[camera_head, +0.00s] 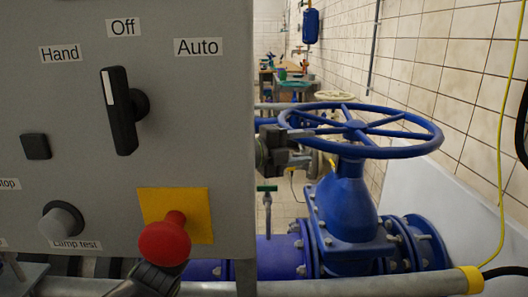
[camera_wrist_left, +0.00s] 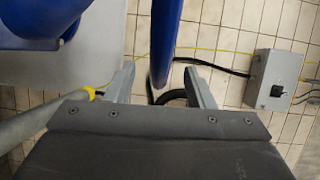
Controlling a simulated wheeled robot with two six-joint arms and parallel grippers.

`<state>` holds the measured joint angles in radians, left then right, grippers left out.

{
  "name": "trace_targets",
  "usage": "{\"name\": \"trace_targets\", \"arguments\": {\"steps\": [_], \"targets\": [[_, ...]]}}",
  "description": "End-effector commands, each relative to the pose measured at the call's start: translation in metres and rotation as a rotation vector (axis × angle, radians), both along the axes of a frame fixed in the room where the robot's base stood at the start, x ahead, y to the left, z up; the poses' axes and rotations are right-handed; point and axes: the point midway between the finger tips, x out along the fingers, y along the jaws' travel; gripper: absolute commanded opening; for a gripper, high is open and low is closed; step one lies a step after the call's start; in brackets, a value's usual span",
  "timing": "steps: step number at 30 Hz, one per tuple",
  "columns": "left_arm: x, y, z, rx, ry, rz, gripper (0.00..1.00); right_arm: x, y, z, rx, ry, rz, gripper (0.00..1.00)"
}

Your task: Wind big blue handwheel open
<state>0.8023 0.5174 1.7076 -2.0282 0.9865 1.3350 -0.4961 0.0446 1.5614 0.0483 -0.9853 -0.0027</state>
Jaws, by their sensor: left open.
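The big blue handwheel (camera_head: 420,142) lies nearly flat on top of the blue valve (camera_head: 345,205), to the right of the grey panel in the head view. My left gripper (camera_head: 298,146) is at the wheel's left side, partly hidden by the panel edge. In the left wrist view the left gripper (camera_wrist_left: 159,70) is open, with its two fingers apart. A blue curved part of the handwheel (camera_wrist_left: 165,40) reaches between the fingers, with gaps on both sides. My right gripper is not seen.
A grey control panel (camera_head: 60,185) with a black selector switch (camera_head: 121,110) and a red emergency button (camera_head: 165,240) fills the left. A grey rail (camera_head: 370,286) runs along the front. A tiled wall (camera_head: 430,60) stands behind. A grey box (camera_wrist_left: 273,80) shows in the left wrist view.

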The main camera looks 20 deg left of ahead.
Motion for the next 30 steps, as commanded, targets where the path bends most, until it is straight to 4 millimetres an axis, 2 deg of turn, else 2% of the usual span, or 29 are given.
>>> {"name": "trace_targets", "arguments": {"steps": [6, 15, 22, 30], "targets": [[-0.032, 0.030, 0.002, 0.004, 0.000, 0.004, 0.49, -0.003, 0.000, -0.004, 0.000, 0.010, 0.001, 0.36], [-0.068, 0.058, 0.004, 0.003, 0.002, 0.000, 0.49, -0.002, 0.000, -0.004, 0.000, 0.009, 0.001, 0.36], [-0.083, 0.071, 0.006, 0.001, 0.001, -0.001, 0.49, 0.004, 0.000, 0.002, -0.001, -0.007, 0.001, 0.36], [-0.087, 0.074, 0.007, -0.002, 0.001, -0.002, 0.49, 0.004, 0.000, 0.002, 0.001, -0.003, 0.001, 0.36]]}}
